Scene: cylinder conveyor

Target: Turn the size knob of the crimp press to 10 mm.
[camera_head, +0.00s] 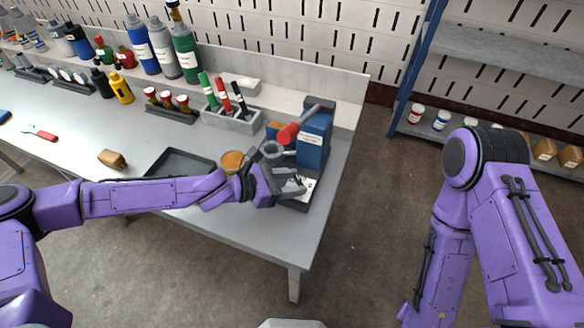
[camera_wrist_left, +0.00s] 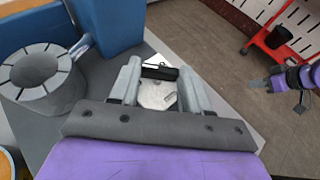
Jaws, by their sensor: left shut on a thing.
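The crimp press (camera_head: 313,140) is blue with a red-ended lever and stands at the table's right end. Its grey slotted crimp head (camera_wrist_left: 38,72) is at the left in the left wrist view. The size knob (camera_wrist_left: 157,96) is a pale grey faceted piece low on the press, over a white plate. My left gripper (camera_head: 292,183) is at the press base. In the left wrist view its two fingers (camera_wrist_left: 160,88) are shut on the knob from both sides. The size markings are too small or covered to read. My right gripper (camera_wrist_left: 262,83) is small at the right of the wrist view; its jaws are unclear.
A dark tray (camera_head: 180,163) and an orange round dish (camera_head: 232,161) lie left of the press. A grey holder (camera_head: 232,119) with marker-like tools stands behind. Bottles line the back. The floor right of the table is open up to the blue-framed shelf (camera_head: 405,95).

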